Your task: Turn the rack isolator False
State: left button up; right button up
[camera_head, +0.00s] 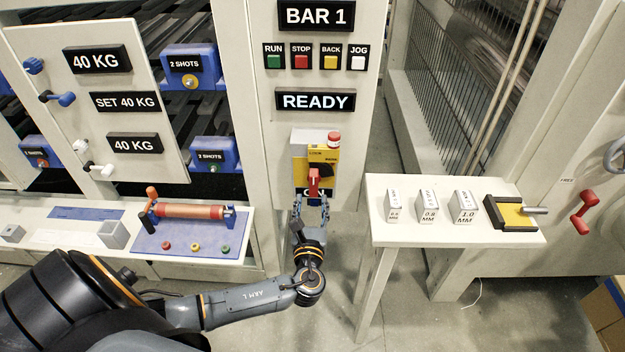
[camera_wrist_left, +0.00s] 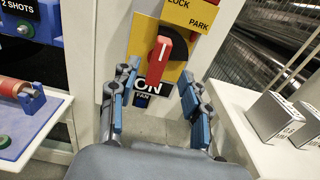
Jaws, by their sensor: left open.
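The rack isolator is a red rotary handle (camera_head: 314,181) on a yellow plate (camera_head: 324,156), mounted on the pale cabinet front under the READY sign. In the left wrist view the red handle (camera_wrist_left: 159,60) stands nearly upright, slightly tilted, its lower end near the ON label (camera_wrist_left: 149,81). The words LOCK and PARK show on the plate's upper part. My left gripper (camera_head: 311,202) is open just below the handle. My right gripper is not in view.
A white side table (camera_head: 385,234) with small labelled blocks and a yellow-topped black fixture (camera_head: 512,213) stands to the right. A bench with a blue mat (camera_head: 180,246) and a red roller (camera_head: 190,211) is on the left. A red button (camera_head: 334,138) sits above the isolator.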

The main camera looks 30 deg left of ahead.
aim_at(313, 182)
pick_arm(q)
jog(key=x, duration=0.8)
jog(key=shift+w+d+p, duration=0.1)
jog(key=shift+w+p, duration=0.15)
jog(key=shift+p, duration=0.1)
jog(key=shift+c, duration=0.2)
grip_shut()
